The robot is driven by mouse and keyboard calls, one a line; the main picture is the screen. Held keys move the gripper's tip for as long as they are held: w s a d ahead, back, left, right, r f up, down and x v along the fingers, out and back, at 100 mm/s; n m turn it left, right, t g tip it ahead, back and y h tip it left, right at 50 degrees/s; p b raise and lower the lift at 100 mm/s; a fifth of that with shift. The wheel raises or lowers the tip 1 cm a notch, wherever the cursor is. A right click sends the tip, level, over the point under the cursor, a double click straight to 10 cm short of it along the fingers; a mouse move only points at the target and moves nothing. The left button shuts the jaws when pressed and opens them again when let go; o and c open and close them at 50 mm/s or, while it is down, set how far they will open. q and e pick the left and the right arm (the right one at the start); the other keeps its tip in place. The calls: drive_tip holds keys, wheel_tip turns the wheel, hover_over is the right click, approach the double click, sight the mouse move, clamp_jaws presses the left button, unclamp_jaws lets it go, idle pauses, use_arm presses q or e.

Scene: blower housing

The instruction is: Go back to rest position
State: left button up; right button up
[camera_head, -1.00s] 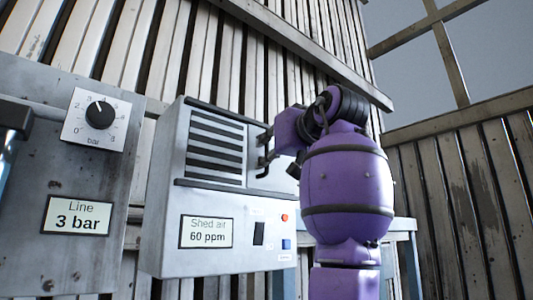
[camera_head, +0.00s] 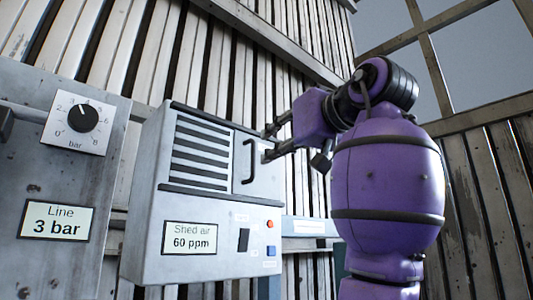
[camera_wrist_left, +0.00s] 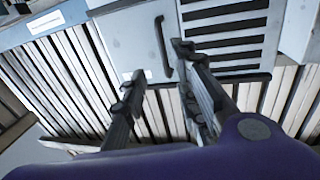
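The grey blower housing (camera_head: 205,200) has a slatted vent and a door (camera_head: 262,180) with a dark handle (camera_head: 248,162). The door looks shut. My left gripper (camera_head: 268,142) is just right of the handle in the head view, with its two fingers apart and nothing between them. In the left wrist view, the open gripper (camera_wrist_left: 155,62) shows against the housing, and the door handle (camera_wrist_left: 163,48) appears near its fingertips, apparently beyond them. My purple left arm fills the right of the head view. My right gripper is not in view.
A grey panel at left carries a bar dial (camera_head: 82,118) and a "Line 3 bar" label (camera_head: 55,221). The housing bears a "Shed air 60 ppm" label (camera_head: 190,238), a black switch (camera_head: 243,240), a red button (camera_head: 270,225) and a blue one (camera_head: 271,251). Plank walls stand behind.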

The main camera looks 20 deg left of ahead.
use_arm(q)
drive_tip(key=shift+v, duration=0.85)
